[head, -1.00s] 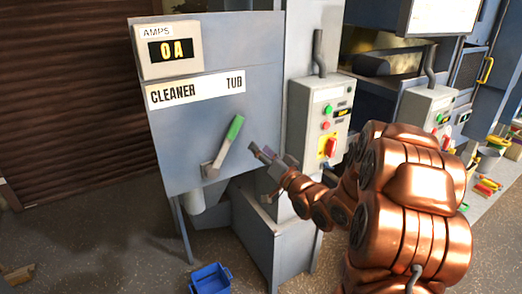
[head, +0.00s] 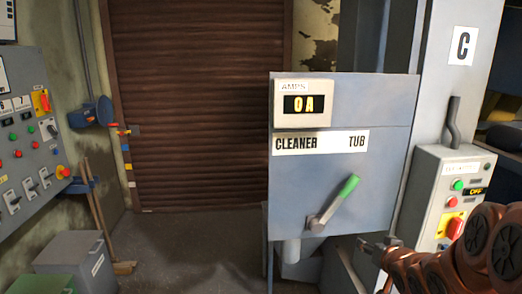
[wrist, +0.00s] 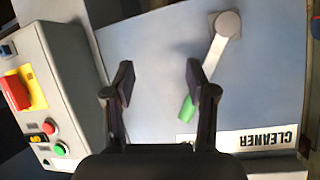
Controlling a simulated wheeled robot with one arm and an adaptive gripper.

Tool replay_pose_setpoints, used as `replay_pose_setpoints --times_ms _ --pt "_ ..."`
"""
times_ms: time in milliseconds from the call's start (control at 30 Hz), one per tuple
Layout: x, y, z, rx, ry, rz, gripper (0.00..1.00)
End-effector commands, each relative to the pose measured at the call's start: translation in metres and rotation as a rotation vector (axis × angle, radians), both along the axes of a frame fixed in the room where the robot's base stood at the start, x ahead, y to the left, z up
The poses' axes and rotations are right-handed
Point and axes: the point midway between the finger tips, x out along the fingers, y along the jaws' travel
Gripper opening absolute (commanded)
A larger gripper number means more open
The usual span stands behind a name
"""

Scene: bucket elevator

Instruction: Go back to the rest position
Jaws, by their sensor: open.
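My gripper (wrist: 158,85) is open and empty in the wrist view, its two dark fingers apart in front of the blue-grey cleaner tub cabinet (wrist: 150,40). The green-handled lever (wrist: 222,48) lies beyond the right finger, which overlaps its green grip; I cannot tell the gap in depth. In the head view the lever (head: 334,203) slants up to the right on the cabinet (head: 390,180). My gripper (head: 364,243) is at the lower right there, below and right of the lever, small and partly cut off from clear view. The display above the lever reads 0A.
A control box (head: 452,195) with a red-yellow switch stands right of the cabinet. A wall panel (head: 30,140) with buttons is at the left. A brown shutter (head: 190,110) closes the back. A broom (head: 103,215) and a grey box (head: 75,262) stand at left. Floor before the shutter is clear.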

Motion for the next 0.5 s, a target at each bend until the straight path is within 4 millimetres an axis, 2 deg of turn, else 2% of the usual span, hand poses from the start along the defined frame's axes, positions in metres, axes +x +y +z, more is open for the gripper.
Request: replay_pose_setpoints --times_ms 267,500 --pt "-0.062 0.007 -0.017 -0.117 0.293 -0.046 0.57" --pt "-0.135 0.025 -0.027 -0.16 0.557 -0.052 0.57"
